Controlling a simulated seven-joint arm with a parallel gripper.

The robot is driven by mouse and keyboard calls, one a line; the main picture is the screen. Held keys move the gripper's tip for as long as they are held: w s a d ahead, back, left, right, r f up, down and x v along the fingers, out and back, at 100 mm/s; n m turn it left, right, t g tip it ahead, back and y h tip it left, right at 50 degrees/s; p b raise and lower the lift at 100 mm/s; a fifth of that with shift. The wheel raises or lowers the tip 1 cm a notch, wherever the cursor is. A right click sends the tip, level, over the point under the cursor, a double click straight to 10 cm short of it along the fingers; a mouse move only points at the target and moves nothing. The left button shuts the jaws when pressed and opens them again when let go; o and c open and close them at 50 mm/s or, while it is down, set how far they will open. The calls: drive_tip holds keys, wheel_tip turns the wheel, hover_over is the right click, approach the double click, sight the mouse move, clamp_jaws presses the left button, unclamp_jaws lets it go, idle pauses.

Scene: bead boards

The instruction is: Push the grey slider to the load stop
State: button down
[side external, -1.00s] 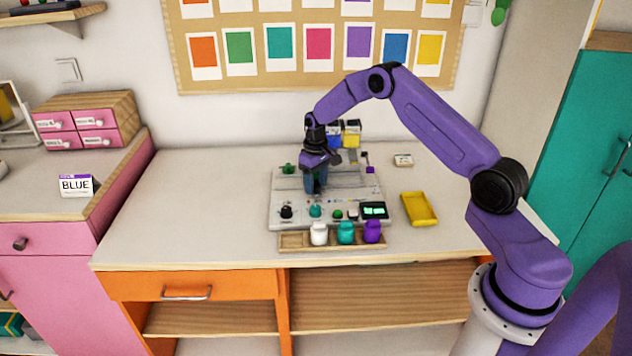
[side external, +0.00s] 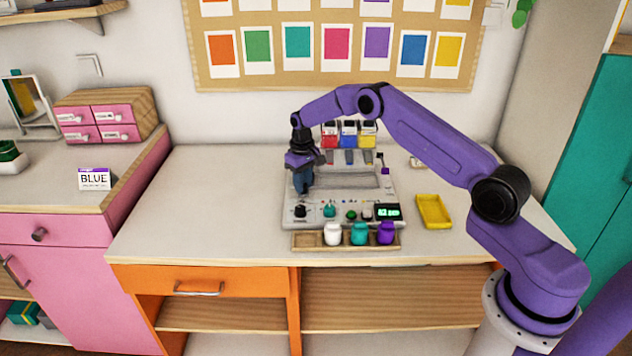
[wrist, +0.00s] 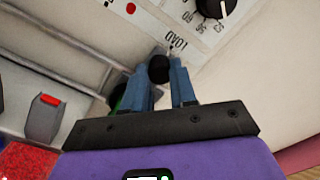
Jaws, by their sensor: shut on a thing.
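My gripper (side external: 303,190) is low over the left end of the grey bead machine (side external: 347,211). In the wrist view its blue fingers (wrist: 172,88) are closed about a round black knob (wrist: 158,70). The knob sits right beside the printed LOAD label (wrist: 177,42) on the machine's panel. The grey slider's body is mostly hidden under my gripper, and I cannot make out whether it touches the stop. A small green part (wrist: 117,97) shows just left of the fingers.
Red, blue and yellow containers (side external: 348,133) stand behind the machine. A tray (side external: 313,241) with white, teal and purple jars is in front, and a yellow tray (side external: 434,212) is at right. A black dial (wrist: 215,6) is near the LOAD label. The worktop at left is clear.

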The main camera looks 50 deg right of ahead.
drive_tip(key=shift+w+a, duration=0.25)
drive_tip(key=shift+w, duration=0.05)
drive_tip(key=shift+a, duration=0.1)
drive_tip(key=c, duration=0.9)
unclamp_jaws()
drive_tip(key=shift+r, duration=0.1)
drive_tip(key=shift+r, duration=8.65)
